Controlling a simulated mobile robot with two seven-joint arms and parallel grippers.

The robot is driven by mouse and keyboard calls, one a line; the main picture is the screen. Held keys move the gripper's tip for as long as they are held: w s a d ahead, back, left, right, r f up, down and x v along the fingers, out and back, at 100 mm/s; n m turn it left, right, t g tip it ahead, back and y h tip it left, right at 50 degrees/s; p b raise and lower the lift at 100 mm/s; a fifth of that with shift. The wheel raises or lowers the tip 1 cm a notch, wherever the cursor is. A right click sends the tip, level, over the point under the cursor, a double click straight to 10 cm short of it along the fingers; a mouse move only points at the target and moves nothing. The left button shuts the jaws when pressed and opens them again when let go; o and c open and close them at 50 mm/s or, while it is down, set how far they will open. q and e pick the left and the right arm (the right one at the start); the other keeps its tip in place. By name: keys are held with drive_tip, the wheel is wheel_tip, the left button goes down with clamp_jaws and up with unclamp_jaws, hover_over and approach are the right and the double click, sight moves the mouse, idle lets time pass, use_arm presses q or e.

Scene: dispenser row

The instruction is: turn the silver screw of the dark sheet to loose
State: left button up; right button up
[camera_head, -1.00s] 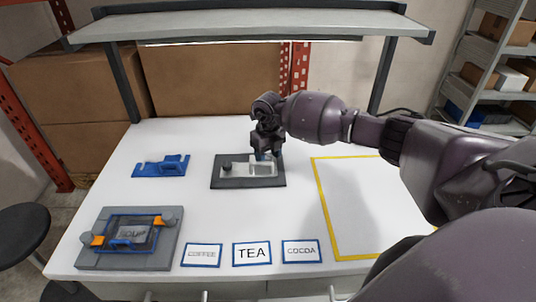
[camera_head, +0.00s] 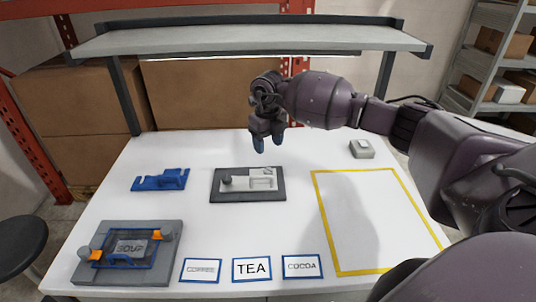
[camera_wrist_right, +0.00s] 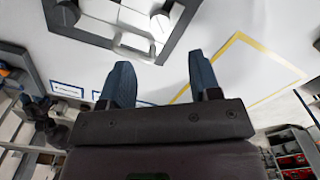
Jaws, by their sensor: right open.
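The dark sheet (camera_head: 278,194) lies flat on the white table, left of the yellow outline. On it sit a light grey, silver-looking fitting (camera_head: 262,183) with a raised frame and a round grey knob (camera_head: 226,180) at its left end. I cannot tell which part is the silver screw or how it is turned. My right gripper (camera_head: 268,147) is open and empty, above and behind the sheet, apart from it. In the right wrist view, its two blue fingertips (camera_wrist_right: 160,64) stand apart, with part of the sheet (camera_wrist_right: 88,28) beyond them. My left gripper is not in view.
A blue bracket (camera_head: 160,181) lies left of the sheet. A grey board (camera_head: 170,262) with orange clips and a SOUP label is front left. COFFEE, TEA (camera_head: 251,269) and COCOA cards line the front. A small grey box (camera_head: 361,149) stands back right. The yellow-outlined area (camera_head: 375,225) is empty.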

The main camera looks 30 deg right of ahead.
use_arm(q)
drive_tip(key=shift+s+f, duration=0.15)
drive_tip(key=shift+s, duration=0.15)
use_arm(e)
drive_tip(key=shift+r, duration=0.6)
